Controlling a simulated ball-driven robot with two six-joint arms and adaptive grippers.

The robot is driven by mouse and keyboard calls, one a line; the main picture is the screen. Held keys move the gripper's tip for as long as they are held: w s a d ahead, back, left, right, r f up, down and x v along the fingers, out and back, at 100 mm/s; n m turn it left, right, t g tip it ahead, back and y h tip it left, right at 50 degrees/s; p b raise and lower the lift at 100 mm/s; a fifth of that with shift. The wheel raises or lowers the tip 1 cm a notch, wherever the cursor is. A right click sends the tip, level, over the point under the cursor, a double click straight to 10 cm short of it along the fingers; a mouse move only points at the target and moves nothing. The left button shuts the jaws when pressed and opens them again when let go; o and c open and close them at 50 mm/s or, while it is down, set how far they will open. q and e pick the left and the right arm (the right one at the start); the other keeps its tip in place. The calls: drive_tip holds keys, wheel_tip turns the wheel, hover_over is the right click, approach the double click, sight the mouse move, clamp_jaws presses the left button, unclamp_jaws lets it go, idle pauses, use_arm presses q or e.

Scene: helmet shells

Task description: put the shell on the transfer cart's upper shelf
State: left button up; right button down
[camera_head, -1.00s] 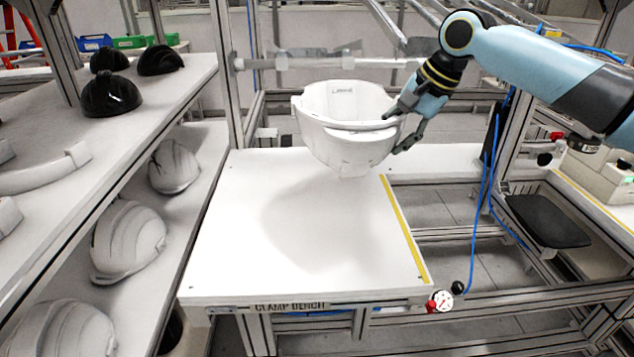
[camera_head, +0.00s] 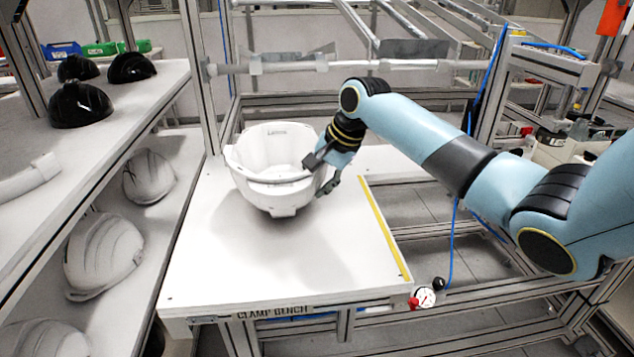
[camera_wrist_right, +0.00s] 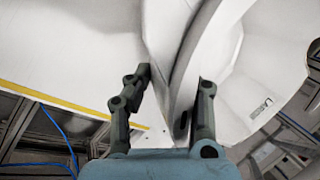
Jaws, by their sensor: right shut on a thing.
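The white helmet shell (camera_head: 272,158) is open side up over the clamp bench (camera_head: 240,265), near its back left part. My right gripper (camera_head: 326,172) is shut on the shell's right rim. In the right wrist view the two fingers (camera_wrist_right: 170,100) straddle the rim of the shell (camera_wrist_right: 215,60). A shadow lies under the shell; I cannot tell whether its underside touches the bench top. My left gripper is not in view, and I cannot make out the transfer cart for certain.
A rack on the left holds black shells (camera_head: 80,105) on its upper shelf (camera_head: 130,100) and white shells (camera_head: 105,255) below. A yellow strip (camera_head: 385,228) marks the bench's right edge. A gauge with a red knob (camera_head: 422,298) sits at its front right corner. The bench front is clear.

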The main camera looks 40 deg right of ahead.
drive_tip(key=c, duration=1.2)
unclamp_jaws()
